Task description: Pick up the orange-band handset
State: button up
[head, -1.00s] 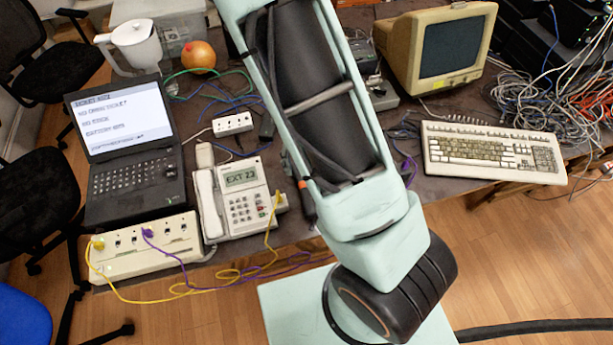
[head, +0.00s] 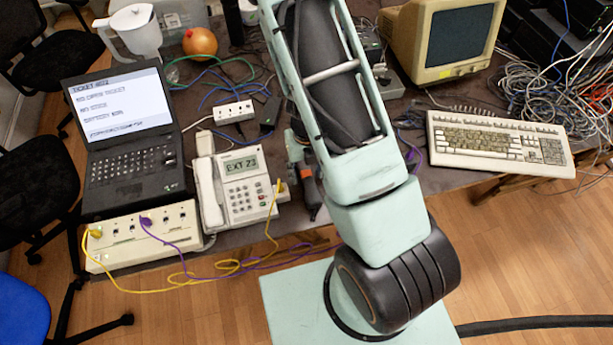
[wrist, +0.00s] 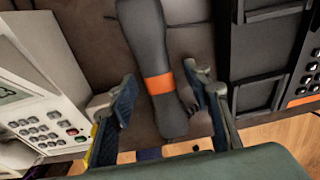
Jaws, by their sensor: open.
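The orange-band handset (wrist: 166,110) is dark grey with a bright orange band around its middle. It lies lengthwise in the wrist view, on the brown desk top. My gripper (wrist: 160,78) is open, with one finger on each side of the handset near the band. I cannot tell whether either finger touches it. In the head view the handset (head: 311,197) shows only partly, beside my arm and right of the desk phone. My gripper is mostly hidden behind my arm there.
A white desk phone (head: 238,187) reading EXT 23 stands close left of the handset. A black device (wrist: 262,65) with panels is close on the right in the wrist view. Yellow and purple cables (head: 215,268) hang at the desk's front edge. A keyboard (head: 497,145) lies farther right.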

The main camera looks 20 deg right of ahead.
jog(key=shift+f, duration=0.25)
jog(key=shift+c, duration=0.4)
grip_shut()
jog(key=shift+r, duration=0.25)
